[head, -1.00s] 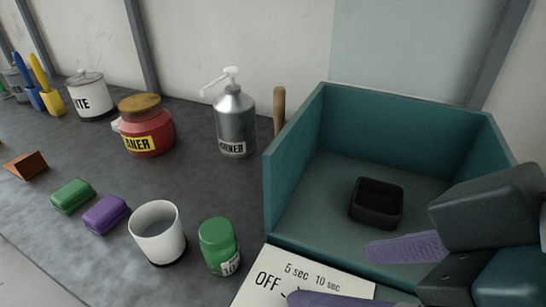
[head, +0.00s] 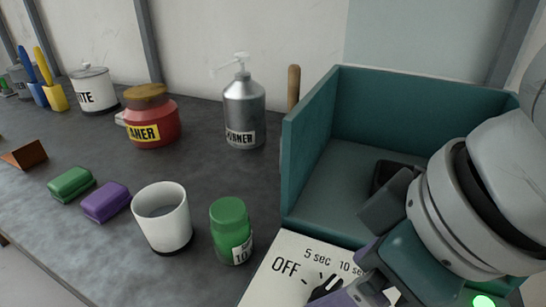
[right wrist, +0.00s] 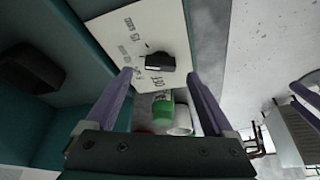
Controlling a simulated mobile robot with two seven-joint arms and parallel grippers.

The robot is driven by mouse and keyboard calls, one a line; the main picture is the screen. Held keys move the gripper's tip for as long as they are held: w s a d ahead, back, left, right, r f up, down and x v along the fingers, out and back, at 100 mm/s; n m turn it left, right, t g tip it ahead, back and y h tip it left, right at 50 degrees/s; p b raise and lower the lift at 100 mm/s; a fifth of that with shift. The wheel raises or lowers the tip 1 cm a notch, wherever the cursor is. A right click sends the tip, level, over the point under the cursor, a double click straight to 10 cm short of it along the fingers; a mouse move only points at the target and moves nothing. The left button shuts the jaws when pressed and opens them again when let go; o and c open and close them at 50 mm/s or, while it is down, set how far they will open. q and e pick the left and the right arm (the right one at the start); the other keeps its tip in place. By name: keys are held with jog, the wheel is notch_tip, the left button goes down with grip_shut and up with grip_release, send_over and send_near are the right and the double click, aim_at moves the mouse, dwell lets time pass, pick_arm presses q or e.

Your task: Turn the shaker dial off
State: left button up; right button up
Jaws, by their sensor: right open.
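The shaker is a teal open box (head: 420,105) with a white dial panel (head: 290,252) at its front, marked OFF, 5 sec and 10 sec. The black dial knob (head: 325,287) is partly covered by my right gripper in the head view. It shows whole on the panel in the right wrist view (right wrist: 160,62). I cannot tell for sure which mark it points to. My right gripper (head: 352,276) is over the panel, close to the knob. In the wrist view its open purple fingers (right wrist: 159,78) lie on either side of the knob's line, with nothing between them. My left gripper is out of view.
A black holder (head: 390,178) sits inside the box, partly hidden by my arm. A green jar (head: 230,225) and a white cup (head: 162,215) stand just left of the panel. A metal pump bottle (head: 243,108) and a red jar (head: 152,120) stand behind on the grey counter.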

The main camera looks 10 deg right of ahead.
aim_at(328, 290)
jog(key=shift+x, duration=1.75)
jog(key=shift+c, duration=0.3)
